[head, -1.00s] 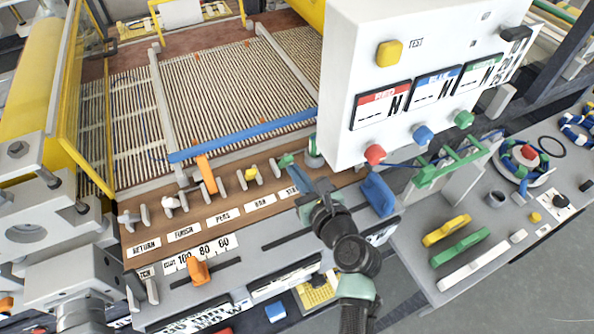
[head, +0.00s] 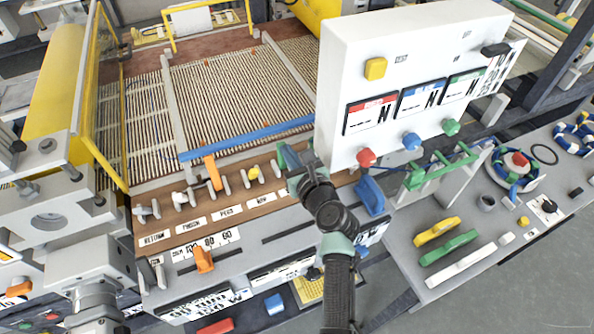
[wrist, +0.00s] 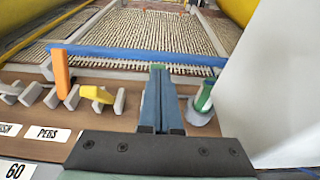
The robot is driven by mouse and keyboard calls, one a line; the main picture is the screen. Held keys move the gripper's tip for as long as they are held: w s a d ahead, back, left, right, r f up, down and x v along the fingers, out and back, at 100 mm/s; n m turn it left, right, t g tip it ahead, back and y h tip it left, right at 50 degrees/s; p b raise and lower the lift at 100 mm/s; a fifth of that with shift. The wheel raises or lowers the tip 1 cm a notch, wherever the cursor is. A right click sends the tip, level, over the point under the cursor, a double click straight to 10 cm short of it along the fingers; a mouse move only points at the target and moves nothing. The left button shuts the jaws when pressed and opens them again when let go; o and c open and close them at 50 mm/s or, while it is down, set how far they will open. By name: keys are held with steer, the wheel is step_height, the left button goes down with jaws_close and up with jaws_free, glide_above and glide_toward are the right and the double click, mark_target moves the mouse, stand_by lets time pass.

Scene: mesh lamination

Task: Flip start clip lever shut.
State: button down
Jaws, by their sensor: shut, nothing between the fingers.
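My gripper (head: 291,160) is shut, its blue-grey fingers together over the right end of the brown clip rail (head: 222,212). It also shows in the wrist view (wrist: 158,98), pointing away toward the blue bar. The start clip is largely hidden behind my gripper. A bit of green shows at the fingertips in the wrist view; I cannot tell whether it is the start lever or part of the fingers. The lever's position and any contact with it cannot be made out. The yellow clip lever (wrist: 97,93) and the upright orange lever (wrist: 61,75) stand to the left.
A green-topped post (wrist: 204,97) stands close to the right of my fingers. The white control box (head: 400,60) rises just right of that. A blue bar (head: 245,139) crosses behind the rail. An orange slider (head: 203,260) sits in front.

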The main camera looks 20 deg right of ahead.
steer(key=shift+w+a+r, duration=0.1)
steer(key=shift+w+r, duration=0.1)
steer(key=shift+w, duration=1.05)
steer(key=shift+w+a+r, duration=0.1)
steer(key=shift+w+r, duration=0.1)
steer(key=shift+w, duration=1)
steer(key=shift+w, duration=0.1)
steer(key=shift+w+d+f, duration=0.1)
steer(key=shift+w+f, duration=0.05)
steer(key=shift+w, duration=0.05)
steer(key=shift+s, duration=0.15)
